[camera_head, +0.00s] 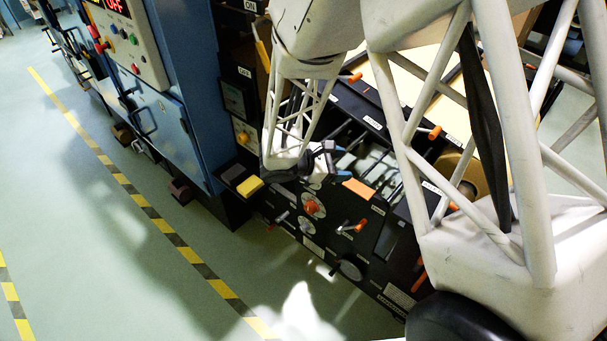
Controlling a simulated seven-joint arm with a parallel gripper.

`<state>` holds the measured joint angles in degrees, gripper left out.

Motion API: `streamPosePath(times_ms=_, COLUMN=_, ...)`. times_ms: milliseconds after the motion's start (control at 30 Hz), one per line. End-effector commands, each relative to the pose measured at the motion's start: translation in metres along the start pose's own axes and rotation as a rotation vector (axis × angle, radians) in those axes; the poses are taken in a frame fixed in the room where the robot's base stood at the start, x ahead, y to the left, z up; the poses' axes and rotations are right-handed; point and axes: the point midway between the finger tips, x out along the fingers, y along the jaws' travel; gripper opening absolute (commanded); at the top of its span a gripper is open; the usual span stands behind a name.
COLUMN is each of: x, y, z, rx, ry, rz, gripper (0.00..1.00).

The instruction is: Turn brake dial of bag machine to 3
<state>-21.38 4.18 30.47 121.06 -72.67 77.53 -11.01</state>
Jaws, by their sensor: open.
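My white lattice arm reaches down to the black panel (268,213) of the machine. My gripper (325,163), small and dark at the arm's end, is open and just above the panel's upper part. A round dial with a red knob (312,208) is on the panel below my gripper, apart from it. I cannot tell which of these is the brake dial. Numbers and pointer settings are too small to read. My arm hides part of the panel.
Orange-tipped levers (352,226) stick out of the panel near the red knob. A yellow block (250,186) sits at the panel's left end. A blue cabinet (185,100) stands left. The green floor (120,240) in front is clear, with yellow-black tape.

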Motion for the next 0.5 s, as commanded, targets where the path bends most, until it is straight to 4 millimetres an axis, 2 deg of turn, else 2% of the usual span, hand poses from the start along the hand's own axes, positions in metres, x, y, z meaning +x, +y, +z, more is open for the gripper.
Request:
streamPosePath(times_ms=33, x=-0.002, y=0.004, z=-0.015, rx=-0.039, ry=-0.021, rz=0.035, gripper=0.69)
streamPosePath(times_ms=300, x=-0.015, y=0.023, z=-0.087, rx=-0.23, ry=-0.13, rz=0.241, gripper=0.69)
streamPosePath(times_ms=500, x=-0.029, y=0.029, z=-0.147, rx=-0.362, ry=-0.203, rz=0.402, gripper=0.69)
